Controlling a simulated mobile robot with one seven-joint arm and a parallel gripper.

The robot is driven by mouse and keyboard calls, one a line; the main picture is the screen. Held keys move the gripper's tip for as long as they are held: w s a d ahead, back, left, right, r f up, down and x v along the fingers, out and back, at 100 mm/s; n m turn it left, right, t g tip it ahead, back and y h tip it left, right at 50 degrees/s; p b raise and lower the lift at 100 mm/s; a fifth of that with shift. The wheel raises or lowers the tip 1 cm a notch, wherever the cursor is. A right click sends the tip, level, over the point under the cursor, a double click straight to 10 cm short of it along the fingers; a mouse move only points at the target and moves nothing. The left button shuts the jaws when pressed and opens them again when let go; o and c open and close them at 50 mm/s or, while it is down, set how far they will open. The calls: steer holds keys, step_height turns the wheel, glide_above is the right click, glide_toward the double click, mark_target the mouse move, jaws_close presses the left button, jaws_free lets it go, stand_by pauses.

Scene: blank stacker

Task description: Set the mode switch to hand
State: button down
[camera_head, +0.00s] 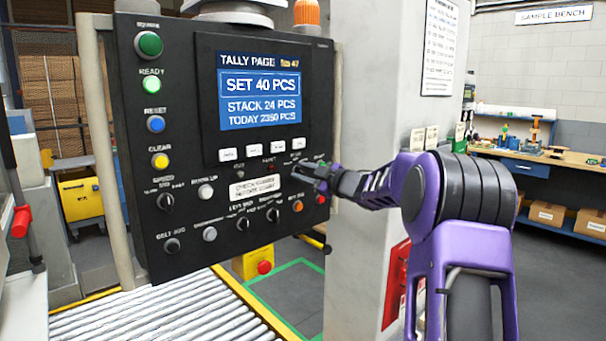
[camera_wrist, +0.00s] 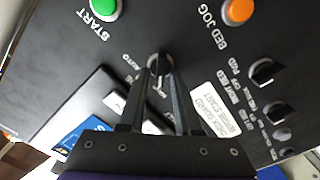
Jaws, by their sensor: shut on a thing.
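The black control panel (camera_head: 185,215) fills the left half of the head view. In the wrist view, a small black rotary knob (camera_wrist: 160,61), the mode switch, sits on the panel between the green START button (camera_wrist: 104,9) and the orange BED JOG button (camera_wrist: 238,11). The word AUTO is printed beside it; another label below is partly covered by my fingers. My gripper (camera_wrist: 160,75) is shut on this knob, one finger on each side. In the head view my gripper (camera_head: 323,174) reaches the panel's right side and hides the switch. I cannot tell which position its pointer is at.
Other dark selector knobs (camera_wrist: 267,73) and a white notice plate (camera_wrist: 210,108) lie close to my fingers. A lit screen (camera_head: 260,93) is above. A roller conveyor (camera_head: 175,312) runs below the panel, and a grey pillar (camera_head: 370,110) stands behind my arm.

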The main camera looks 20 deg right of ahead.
steer(key=c, duration=0.9)
jaws_free()
steer(key=v, duration=1.7)
steer(key=shift+s, duration=0.25)
steer(key=shift+d+f, duration=0.1)
